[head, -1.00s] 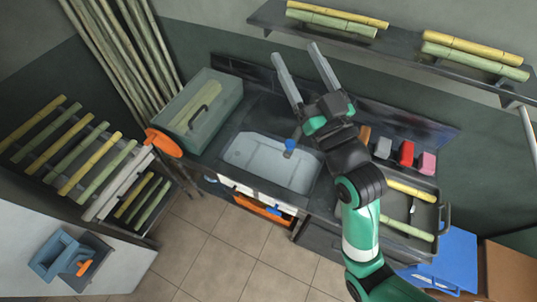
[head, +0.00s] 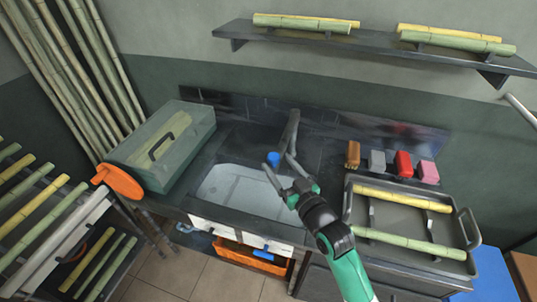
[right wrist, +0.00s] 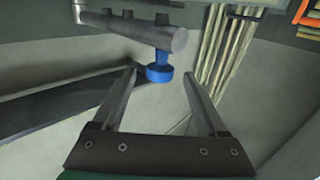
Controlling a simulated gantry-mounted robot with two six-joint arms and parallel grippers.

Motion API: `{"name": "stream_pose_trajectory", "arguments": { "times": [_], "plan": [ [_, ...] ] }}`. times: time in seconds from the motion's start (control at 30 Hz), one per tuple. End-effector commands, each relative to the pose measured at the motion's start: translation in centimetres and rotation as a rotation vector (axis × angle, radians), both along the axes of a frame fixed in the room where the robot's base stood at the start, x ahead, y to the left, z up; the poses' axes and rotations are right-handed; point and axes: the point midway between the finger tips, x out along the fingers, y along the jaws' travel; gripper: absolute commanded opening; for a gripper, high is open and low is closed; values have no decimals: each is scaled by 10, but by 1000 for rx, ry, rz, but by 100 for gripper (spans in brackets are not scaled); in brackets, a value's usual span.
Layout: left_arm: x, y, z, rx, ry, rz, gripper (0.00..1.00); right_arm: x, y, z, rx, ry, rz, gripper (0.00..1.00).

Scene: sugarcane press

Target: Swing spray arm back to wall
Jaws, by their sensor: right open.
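The spray arm (head: 291,130) is a dark grey bar above the back of the sink. Its blue nozzle (head: 273,159) hangs over the basin. In the right wrist view the spray arm (right wrist: 130,29) is a thick grey cylinder, with the blue nozzle (right wrist: 158,70) under its near end. My right gripper (head: 277,161) is open beside the nozzle, fingers pointing toward the back wall. In the right wrist view the nozzle appears between the open fingertips (right wrist: 160,72), slightly beyond them; contact cannot be told. My left gripper is out of view.
The white sink (head: 235,190) lies below. A lidded grey-green box (head: 160,150) stands to its left. A tray (head: 405,225) with cane stalks is on the right, with small coloured blocks (head: 403,164) behind it. A wall shelf (head: 370,44) holds more cane.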

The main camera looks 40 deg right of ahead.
Motion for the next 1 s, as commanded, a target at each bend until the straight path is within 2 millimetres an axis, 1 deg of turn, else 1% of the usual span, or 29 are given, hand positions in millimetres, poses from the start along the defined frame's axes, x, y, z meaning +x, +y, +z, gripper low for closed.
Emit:
{"name": "stream_pose_trajectory", "arguments": {
  "times": [0.03, 0.1, 0.2, 0.3, 0.43, 0.63, 0.67, 0.7, 0.87, 1.0],
  "plan": [
    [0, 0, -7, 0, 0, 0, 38, 13, -3, -2, -1, -3, 0, 75],
    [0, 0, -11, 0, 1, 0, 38, 28, -7, -2, -1, -3, 0, 75],
    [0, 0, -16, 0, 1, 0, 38, 46, -11, -2, 0, -1, 0, 75],
    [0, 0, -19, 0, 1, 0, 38, 58, -14, -1, 0, -2, 0, 75],
    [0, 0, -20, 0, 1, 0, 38, 65, -16, 0, 0, -2, 0, 75],
    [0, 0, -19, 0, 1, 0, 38, 65, -16, 1, 0, -1, 0, 75],
    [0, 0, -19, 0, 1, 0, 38, 65, -16, 1, 0, -1, 0, 74],
    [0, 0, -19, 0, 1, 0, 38, 65, -16, 0, 0, -1, 0, 66],
    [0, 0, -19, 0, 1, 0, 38, 65, -16, 0, 0, -1, 0, 38],
    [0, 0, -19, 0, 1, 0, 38, 65, -16, 0, 0, -1, 0, 12]
  ]
}}
